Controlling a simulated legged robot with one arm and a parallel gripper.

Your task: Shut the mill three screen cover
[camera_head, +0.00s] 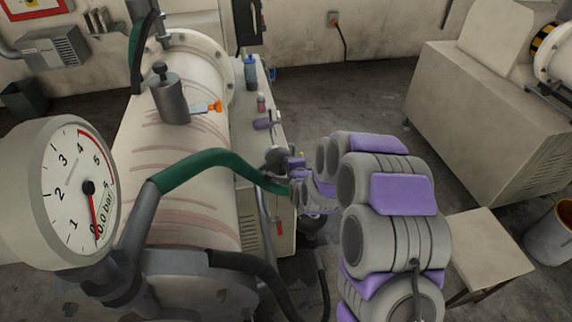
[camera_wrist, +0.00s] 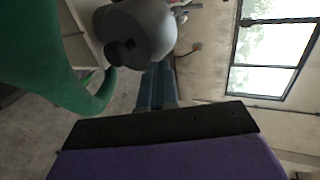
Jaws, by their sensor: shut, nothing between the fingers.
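The mill's cream drum (camera_head: 185,180) with reddish streaks lies along the left half of the head view. No part of it can be made out for certain as the screen cover. A grey cylinder with a dark knob (camera_head: 170,97) stands on the drum, with an orange-tipped outlet. A grey rounded body with a dark knob (camera_wrist: 140,32) is close ahead in the wrist view. My gripper's blue-grey fingers (camera_wrist: 159,72) are together, with nothing between them, just below that body. In the head view my arm reaches to the drum's right side, and the fingertips cannot be made out.
A green hose (camera_head: 205,163) arches over the drum towards my arm, and looms close at left in the wrist view (camera_wrist: 45,50). A pressure gauge (camera_head: 75,190) stands at left. Bottles (camera_head: 251,75) sit on the ledge. A stool (camera_head: 485,245) and another machine (camera_head: 480,110) are at right.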

